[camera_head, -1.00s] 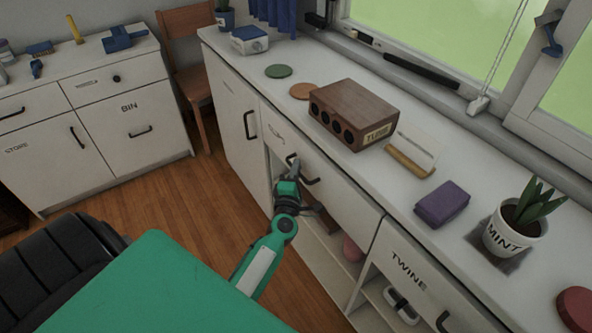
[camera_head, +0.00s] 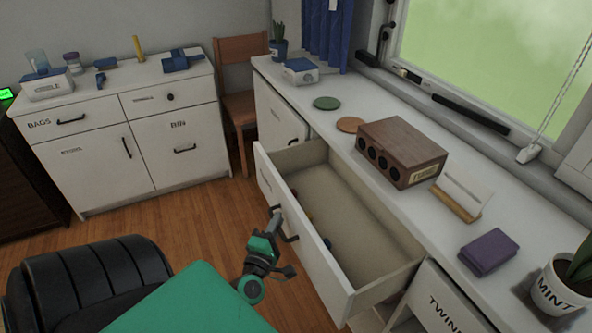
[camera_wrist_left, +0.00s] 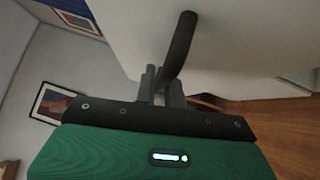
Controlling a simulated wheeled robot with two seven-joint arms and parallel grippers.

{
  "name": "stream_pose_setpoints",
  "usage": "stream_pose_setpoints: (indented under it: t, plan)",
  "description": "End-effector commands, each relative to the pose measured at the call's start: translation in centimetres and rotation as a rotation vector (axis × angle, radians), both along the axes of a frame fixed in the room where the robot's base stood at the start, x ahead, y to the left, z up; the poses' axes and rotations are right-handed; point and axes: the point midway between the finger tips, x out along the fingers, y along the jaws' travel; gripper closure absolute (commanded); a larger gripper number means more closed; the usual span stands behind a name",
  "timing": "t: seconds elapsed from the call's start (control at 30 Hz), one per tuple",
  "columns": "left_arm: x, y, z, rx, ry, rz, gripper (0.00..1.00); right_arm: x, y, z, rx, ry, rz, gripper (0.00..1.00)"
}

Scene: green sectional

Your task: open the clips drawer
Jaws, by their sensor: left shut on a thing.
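A white drawer (camera_head: 313,236) in the long counter is pulled well out, its inside showing in the head view. A few small coloured items lie inside near its front panel. A label on the front is too small to read. My left gripper (camera_head: 279,222) is at the drawer's dark bar handle (camera_head: 290,237), shut on it. In the left wrist view the fingers (camera_wrist_left: 160,85) close around the black handle (camera_wrist_left: 178,47). My right gripper is not in view.
The counter top holds a brown wooden box (camera_head: 402,153), a card in a wooden stand (camera_head: 462,195), a purple block (camera_head: 488,251) and a MINT pot (camera_head: 557,290). A black chair (camera_head: 95,283) stands at lower left.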

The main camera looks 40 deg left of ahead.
Motion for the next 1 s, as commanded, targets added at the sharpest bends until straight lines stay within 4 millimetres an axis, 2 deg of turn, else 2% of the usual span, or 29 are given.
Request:
stream_pose_setpoints:
  t: [0.1,0.23,0.7,0.73,0.83,1.0]
  plan:
    - [-1.5,0.5,-0.2,-0.001,0.004,-0.002,1.0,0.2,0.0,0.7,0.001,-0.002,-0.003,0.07]
    - [-2.5,0.9,-0.2,-0.001,0.003,-0.001,1.0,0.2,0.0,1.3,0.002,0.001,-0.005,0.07]
    - [-2.9,1.2,-0.1,-0.001,0.001,-0.001,1.0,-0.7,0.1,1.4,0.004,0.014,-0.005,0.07]
    - [-2.9,1.2,-0.1,-0.001,0.001,-0.001,0.87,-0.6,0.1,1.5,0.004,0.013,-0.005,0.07]
    - [-2.9,1.2,-0.1,-0.001,0.001,-0.001,0.68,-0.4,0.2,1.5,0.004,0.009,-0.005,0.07]
    - [-2.9,1.2,0.0,-0.001,0.001,0.0,0.67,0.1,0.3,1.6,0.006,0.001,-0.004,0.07]
